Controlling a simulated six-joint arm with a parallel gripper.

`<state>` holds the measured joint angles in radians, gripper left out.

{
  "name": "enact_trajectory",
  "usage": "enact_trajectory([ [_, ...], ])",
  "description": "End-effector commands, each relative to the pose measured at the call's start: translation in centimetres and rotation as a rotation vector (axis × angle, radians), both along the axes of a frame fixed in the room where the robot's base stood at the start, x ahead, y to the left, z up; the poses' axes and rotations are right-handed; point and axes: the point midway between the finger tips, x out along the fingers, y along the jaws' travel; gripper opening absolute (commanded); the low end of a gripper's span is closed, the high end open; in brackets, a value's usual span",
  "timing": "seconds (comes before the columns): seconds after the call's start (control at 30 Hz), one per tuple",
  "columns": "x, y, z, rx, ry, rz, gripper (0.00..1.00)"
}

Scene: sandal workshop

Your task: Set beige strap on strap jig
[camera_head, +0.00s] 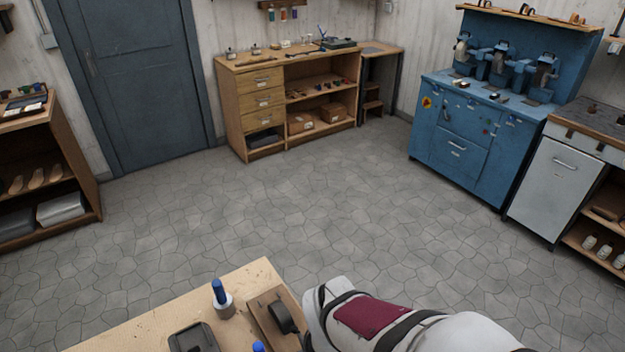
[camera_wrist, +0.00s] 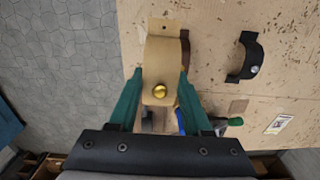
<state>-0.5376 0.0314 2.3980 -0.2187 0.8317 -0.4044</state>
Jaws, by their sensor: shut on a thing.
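The beige strap (camera_wrist: 163,55) shows in the wrist view as a curved band with a holed tab at its far end and a round gold stud at its near end. My gripper (camera_wrist: 160,74) has its green fingers shut on the strap's two sides. A dark brown edge (camera_wrist: 185,47) shows beside and behind the strap; I cannot tell whether it is the strap jig, or whether the strap touches it. In the head view my gripper and the strap are hidden.
The wooden table (camera_head: 130,332) carries a blue-handled tool (camera_head: 221,297), a black tray (camera_head: 193,338) and a wooden block with a dark curved piece (camera_head: 279,317). The wrist view shows a black strap (camera_wrist: 246,60) to the right, a green-tipped tool (camera_wrist: 234,122) and a small card (camera_wrist: 279,124).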

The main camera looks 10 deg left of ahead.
Motion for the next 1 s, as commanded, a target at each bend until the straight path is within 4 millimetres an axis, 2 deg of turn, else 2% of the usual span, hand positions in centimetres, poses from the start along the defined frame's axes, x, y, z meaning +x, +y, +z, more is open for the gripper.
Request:
enact_trajectory([
  [0.03, -0.9, 0.2, -0.5, 0.001, 0.001, 0.031, 0.0],
  [0.17, -2.4, 1.4, -1.8, 0.002, 0.001, 0.07, 0.0],
  [0.4, -5.9, 7.7, -6.2, 0.0, 0.002, 0.071, 0.0],
  [0.53, -7.0, 10.0, -7.7, 0.002, 0.0, 0.066, 0.0],
  [0.63, -7.3, 10.6, -8.8, 0.0, 0.002, 0.061, 0.0],
  [0.8, -7.3, 10.6, -11.9, 0.002, 0.0, 0.059, 0.0],
  [1.0, -7.2, 10.6, -12.1, 0.004, -0.002, 0.06, 0.0],
])
